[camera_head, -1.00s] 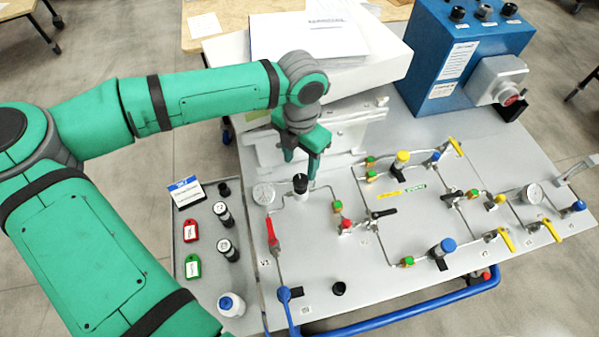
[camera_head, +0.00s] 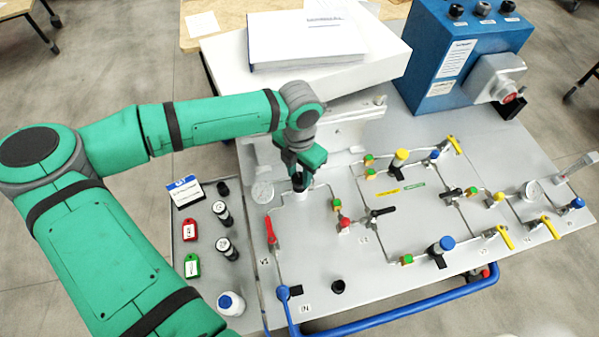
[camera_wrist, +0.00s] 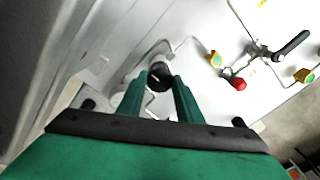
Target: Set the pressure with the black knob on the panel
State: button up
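The black knob (camera_head: 298,184) stands upright on a regulator at the upper left of the grey panel (camera_head: 330,260). My gripper (camera_head: 300,174) is over it, pointing down, with its fingers reaching the knob's top. In the wrist view the dark knob (camera_wrist: 160,77) lies between the two green fingertips (camera_wrist: 161,84). The fingers are spread, one on each side of it; whether either touches it I cannot tell. A round pressure gauge (camera_head: 263,192) sits just left of the knob; its needle is too small to read. My gripper hides part of the knob.
A red-handled valve (camera_head: 271,231) is below the knob, and green-yellow fittings (camera_head: 337,204) with a red knob (camera_head: 344,222) are to its right. A white box (camera_head: 375,65) with papers is behind. A side tray (camera_head: 190,275) with tags and bottles is at left.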

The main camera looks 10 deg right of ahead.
jog(key=shift+m, duration=0.4)
jog(key=m, duration=0.5)
jog(key=shift+m, duration=0.4)
jog(key=m, duration=1)
jog(key=shift+m, duration=0.4)
jog(key=m, duration=0.3)
jog(key=shift+m, duration=0.3)
jog(key=m, duration=0.6)
jog(key=shift+m, duration=0.6)
jog(key=shift+w, duration=0.1)
jog(key=o, duration=1)
